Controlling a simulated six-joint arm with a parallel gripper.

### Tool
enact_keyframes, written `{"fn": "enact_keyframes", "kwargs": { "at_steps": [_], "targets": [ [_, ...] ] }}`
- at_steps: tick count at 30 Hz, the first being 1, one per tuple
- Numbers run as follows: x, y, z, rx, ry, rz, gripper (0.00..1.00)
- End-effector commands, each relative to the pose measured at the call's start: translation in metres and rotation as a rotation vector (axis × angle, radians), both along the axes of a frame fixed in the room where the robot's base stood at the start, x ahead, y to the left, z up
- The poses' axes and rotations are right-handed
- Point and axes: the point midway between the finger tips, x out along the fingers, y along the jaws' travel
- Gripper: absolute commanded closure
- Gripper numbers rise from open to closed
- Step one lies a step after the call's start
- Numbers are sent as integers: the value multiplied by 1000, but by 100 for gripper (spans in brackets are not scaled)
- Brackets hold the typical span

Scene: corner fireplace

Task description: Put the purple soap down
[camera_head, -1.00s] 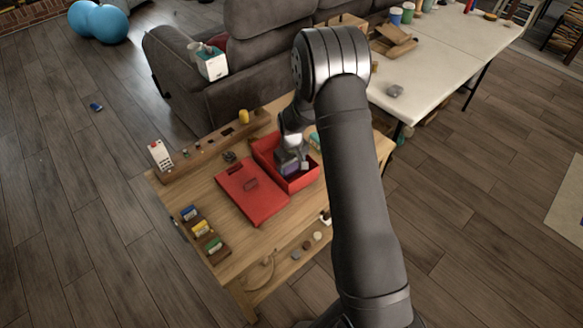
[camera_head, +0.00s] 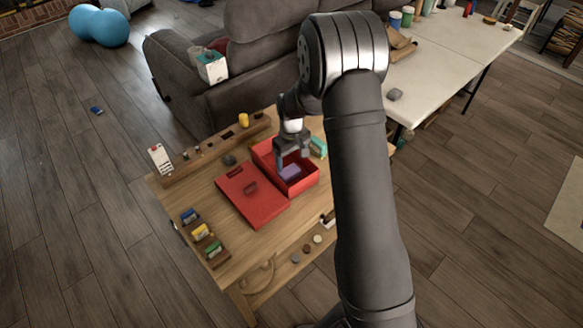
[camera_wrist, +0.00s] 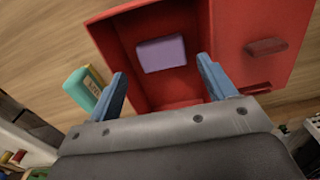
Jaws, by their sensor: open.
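The purple soap (camera_head: 291,172) lies flat inside the open red box (camera_head: 311,183). In the wrist view the purple soap (camera_wrist: 161,54) rests on the floor of the red box (camera_wrist: 113,37), clear of the side walls that show. My gripper (camera_head: 293,159) is above the box. In the wrist view my gripper (camera_wrist: 163,78) has its two blue fingers spread wide, with nothing between them. The soap is beyond the fingertips and apart from them.
A red lid (camera_head: 253,197) with a handle lies left of the box. A teal and yellow packet (camera_head: 318,146) stands right of it. A wooden rack (camera_head: 215,150) runs along the table's back edge. A tray (camera_head: 203,237) with small coloured packets is at the left.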

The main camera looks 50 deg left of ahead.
Motion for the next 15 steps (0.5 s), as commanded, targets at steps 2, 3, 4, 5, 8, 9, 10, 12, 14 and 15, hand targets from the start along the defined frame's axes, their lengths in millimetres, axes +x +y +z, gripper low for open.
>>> {"fn": "enact_keyframes", "kwargs": {
  "at_steps": [2, 3, 4, 5, 8, 9, 10, 12, 14, 15],
  "targets": [
    [0, 1, 18, 3, -2, 0, 23],
    [0, 0, 24, 2, -1, 0, 23],
    [0, 0, 29, 2, -1, 0, 23],
    [0, 1, 34, 3, -1, 0, 23],
    [0, 0, 45, 1, 0, 0, 23],
    [0, 0, 48, 1, 0, 0, 23],
    [0, 0, 49, 1, 0, 0, 23],
    [0, 0, 51, -1, 0, 0, 23],
    [0, 0, 52, -1, 1, 0, 23],
    [0, 0, 52, -1, 1, 0, 23]
  ]
}}
